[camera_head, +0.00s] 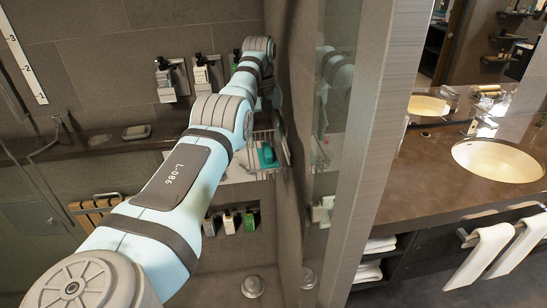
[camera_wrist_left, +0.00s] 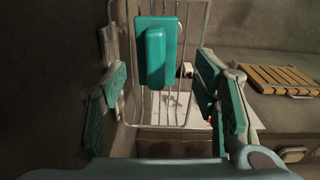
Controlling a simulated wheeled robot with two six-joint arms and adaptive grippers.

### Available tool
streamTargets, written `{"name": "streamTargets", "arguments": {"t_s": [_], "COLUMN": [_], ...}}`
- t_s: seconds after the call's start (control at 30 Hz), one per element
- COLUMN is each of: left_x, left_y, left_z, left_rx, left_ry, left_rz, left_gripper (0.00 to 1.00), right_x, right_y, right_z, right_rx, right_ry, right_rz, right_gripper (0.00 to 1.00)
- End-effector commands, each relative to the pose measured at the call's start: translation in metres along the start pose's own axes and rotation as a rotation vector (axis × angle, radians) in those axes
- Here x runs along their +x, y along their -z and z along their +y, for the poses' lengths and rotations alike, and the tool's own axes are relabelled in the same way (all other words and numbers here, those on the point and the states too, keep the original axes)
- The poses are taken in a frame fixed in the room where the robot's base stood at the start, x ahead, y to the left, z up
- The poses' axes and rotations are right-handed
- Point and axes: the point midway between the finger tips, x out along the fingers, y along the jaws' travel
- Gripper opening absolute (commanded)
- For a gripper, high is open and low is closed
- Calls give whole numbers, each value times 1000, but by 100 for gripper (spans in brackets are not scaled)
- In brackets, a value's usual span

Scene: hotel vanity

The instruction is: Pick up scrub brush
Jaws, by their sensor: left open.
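The scrub brush, a teal block with a raised teal grip (camera_wrist_left: 155,58), sits in a wire basket (camera_wrist_left: 130,100) on the wall. In the head view the brush (camera_head: 267,155) shows in the same basket (camera_head: 262,174). My left gripper (camera_wrist_left: 162,105) is open in the wrist view, with its teal-padded fingers apart on either side of the basket's near part. The brush lies ahead, between the finger lines, and nothing is between the pads. In the head view my left arm hides most of its gripper. My right gripper is not in view.
A glass panel and wall edge (camera_head: 375,150) stand close to the right of the basket. Wall dispensers (camera_head: 165,80) hang behind my arm, and several bottles (camera_head: 229,222) stand in a niche below. A slatted wooden seat (camera_wrist_left: 275,78) is at the right in the wrist view.

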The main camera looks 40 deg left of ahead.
Motion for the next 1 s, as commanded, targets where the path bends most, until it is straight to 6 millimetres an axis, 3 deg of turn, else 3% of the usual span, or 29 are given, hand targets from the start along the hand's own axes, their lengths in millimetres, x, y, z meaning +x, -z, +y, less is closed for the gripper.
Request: {"name": "streamTargets", "arguments": {"t_s": [0.17,0.4,0.63,0.9,1.0], "left_x": [14,52,55,55,56], "left_y": [2,3,4,4,4], "left_z": [2,3,4,4,4], "left_rx": [3,4,5,6,6], "left_ry": [-4,-10,-14,-13,-12], "left_rz": [12,24,28,27,26], "left_gripper": [55,55,55,12,0], "right_x": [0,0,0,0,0], "right_y": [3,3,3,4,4], "right_z": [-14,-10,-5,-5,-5], "right_rx": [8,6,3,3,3], "right_ry": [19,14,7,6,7], "right_rz": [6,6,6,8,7], "right_gripper": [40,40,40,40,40]}}
